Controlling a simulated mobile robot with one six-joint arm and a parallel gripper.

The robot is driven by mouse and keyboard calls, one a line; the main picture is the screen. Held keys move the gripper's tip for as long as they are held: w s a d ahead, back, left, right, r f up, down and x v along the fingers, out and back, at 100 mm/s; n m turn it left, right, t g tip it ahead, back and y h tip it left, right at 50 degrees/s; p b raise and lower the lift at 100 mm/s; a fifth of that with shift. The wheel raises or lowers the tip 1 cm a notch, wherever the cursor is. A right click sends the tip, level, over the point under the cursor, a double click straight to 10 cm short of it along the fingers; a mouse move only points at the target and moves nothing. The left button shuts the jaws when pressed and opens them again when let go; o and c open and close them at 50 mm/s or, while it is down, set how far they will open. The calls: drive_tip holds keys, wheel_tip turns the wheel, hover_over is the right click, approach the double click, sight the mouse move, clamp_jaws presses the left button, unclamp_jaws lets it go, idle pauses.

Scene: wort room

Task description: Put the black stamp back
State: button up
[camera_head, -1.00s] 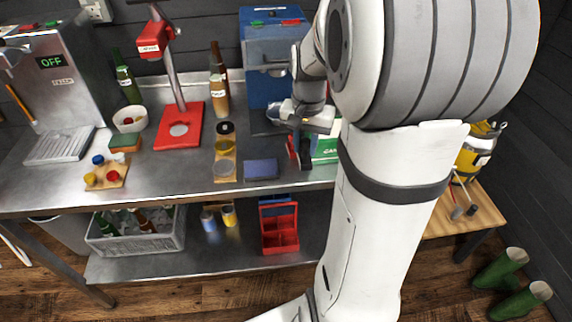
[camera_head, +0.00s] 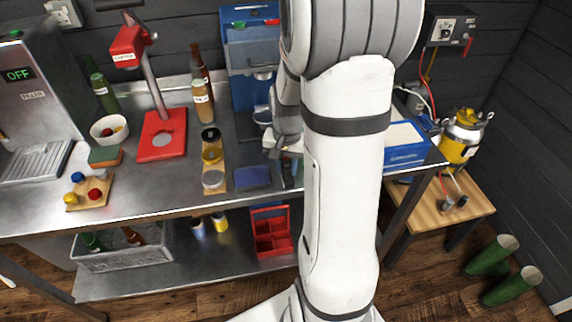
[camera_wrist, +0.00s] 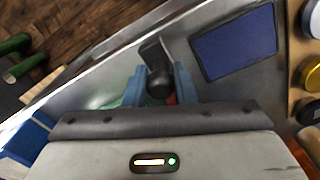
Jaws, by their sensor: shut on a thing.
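The black stamp (camera_wrist: 158,76), with a rounded knob and a flat foot, is held in my gripper (camera_wrist: 160,84) in the wrist view. The blue fingers press it from both sides. In the head view my gripper (camera_head: 288,152) is low over the steel bench, just right of a dark blue pad (camera_head: 253,177); my arm hides much of that area, and I cannot make out the stamp there. The pad also shows in the wrist view (camera_wrist: 234,42), up and right of the stamp. I cannot tell whether the stamp touches the bench.
A wooden strip with jars (camera_head: 215,180) stands left of the pad. A blue bottle-capper-like machine (camera_head: 248,70) is behind. A blue box with a white top (camera_head: 405,157) is right of my arm. Green and red bits show behind the fingers. A red caddy (camera_head: 271,236) sits on the lower shelf.

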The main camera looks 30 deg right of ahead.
sight(287, 163)
drive_tip(key=shift+s+f, duration=0.1)
drive_tip(key=shift+f, duration=0.1)
drive_tip(key=o, duration=0.8)
wheel_tip(287, 163, up, 12)
drive_tip(key=b, duration=0.1)
drive_tip(key=s+a+r+n+t, duration=0.2)
drive_tip(key=s+a+n, duration=0.6)
drive_tip(key=s+a, duration=0.4)
drive_tip(key=shift+t, duration=0.5)
drive_tip(key=shift+s, duration=0.1)
